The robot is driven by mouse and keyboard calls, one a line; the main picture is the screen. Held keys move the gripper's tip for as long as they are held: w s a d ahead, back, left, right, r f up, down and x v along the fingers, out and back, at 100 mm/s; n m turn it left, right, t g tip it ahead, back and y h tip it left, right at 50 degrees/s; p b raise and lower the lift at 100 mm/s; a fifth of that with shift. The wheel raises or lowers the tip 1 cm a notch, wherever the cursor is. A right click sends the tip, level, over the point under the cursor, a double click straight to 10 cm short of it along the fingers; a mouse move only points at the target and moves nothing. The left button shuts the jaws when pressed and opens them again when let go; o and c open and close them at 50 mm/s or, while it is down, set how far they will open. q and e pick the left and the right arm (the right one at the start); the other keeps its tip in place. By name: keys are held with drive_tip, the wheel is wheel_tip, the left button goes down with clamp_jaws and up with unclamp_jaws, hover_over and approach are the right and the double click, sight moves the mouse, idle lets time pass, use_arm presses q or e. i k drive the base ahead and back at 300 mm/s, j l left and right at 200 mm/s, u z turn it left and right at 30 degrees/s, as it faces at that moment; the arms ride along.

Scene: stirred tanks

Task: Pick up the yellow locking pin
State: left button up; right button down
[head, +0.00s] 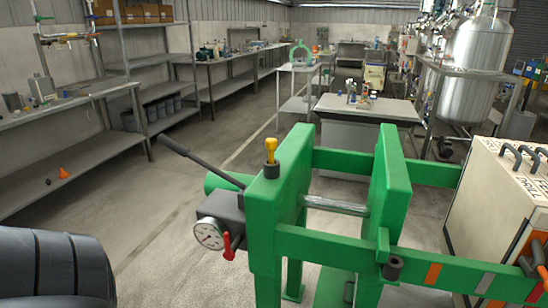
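The yellow locking pin (271,149) stands upright in a dark round collar (272,171) on top of the left plate of a green press frame (283,195). Its yellow head shows above the collar; its lower part is hidden inside. No gripper is near it in the head view. Neither my left nor my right gripper shows.
A black lever (200,162) rises to the left from a grey block with a pressure gauge (209,234) and a red handle (227,246). A cream cabinet (490,200) stands right of the frame. Shelving lines the left wall. Open floor (170,215) lies left of the frame.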

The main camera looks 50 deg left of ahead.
sight(272, 144)
drive_tip(key=u, duration=1.5)
